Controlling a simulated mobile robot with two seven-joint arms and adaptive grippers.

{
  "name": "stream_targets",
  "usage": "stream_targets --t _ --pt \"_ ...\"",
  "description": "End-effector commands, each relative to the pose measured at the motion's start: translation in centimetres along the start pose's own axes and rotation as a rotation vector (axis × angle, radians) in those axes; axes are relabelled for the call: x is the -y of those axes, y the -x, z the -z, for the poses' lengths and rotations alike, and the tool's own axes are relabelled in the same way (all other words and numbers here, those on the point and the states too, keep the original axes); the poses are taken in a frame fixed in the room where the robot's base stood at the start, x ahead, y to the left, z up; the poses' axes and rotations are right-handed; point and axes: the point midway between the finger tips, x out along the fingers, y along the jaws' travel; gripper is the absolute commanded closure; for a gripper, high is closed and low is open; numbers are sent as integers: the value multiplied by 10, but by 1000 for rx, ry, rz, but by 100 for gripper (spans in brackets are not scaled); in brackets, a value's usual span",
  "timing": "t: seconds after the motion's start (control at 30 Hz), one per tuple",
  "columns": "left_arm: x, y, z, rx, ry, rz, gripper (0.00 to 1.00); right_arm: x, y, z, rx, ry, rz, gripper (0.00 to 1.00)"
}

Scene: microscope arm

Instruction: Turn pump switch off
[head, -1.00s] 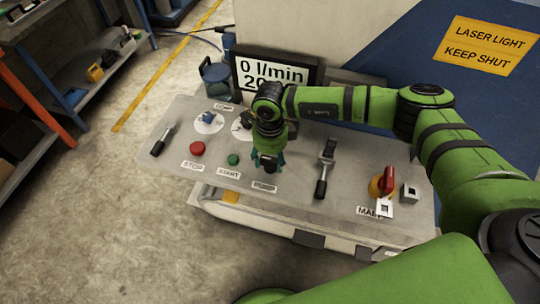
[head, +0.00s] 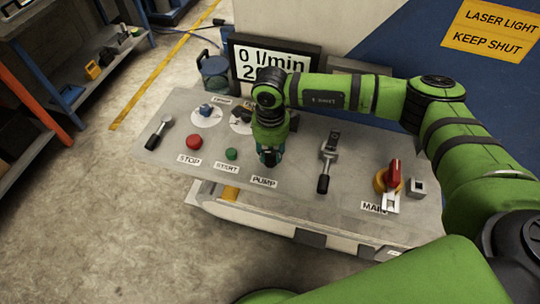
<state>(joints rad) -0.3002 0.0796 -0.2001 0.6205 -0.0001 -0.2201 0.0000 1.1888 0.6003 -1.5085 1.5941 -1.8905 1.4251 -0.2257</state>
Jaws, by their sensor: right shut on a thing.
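The pump switch (head: 270,158) is on the grey panel just above the PUMP label (head: 264,182). Its dark handle end shows between the teal fingertips of my right gripper (head: 270,155), and the rest is hidden under the gripper. My right gripper points down and is shut on this handle. The display (head: 275,62) behind reads 0 l/min, with its lower line partly covered by my arm. My left gripper is not in view.
On the panel (head: 230,190) are a red STOP button (head: 194,142), a green START button (head: 231,154), a left lever (head: 158,133), a right lever (head: 325,165) and the red MAIN rotary switch (head: 391,177).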

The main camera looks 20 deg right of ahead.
Motion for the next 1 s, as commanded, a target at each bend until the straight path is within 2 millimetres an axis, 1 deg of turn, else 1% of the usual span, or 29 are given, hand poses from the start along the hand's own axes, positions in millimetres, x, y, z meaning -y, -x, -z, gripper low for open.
stream_targets --t 0.03,0.2,0.7,1.0 --pt "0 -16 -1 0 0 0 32 1 -8 0 1 43 4 100" --pt "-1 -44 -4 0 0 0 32 1 -8 1 0 205 4 100" --pt "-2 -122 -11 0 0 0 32 2 -8 4 0 680 3 100" --pt "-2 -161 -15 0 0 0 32 3 -6 5 0 958 2 100"
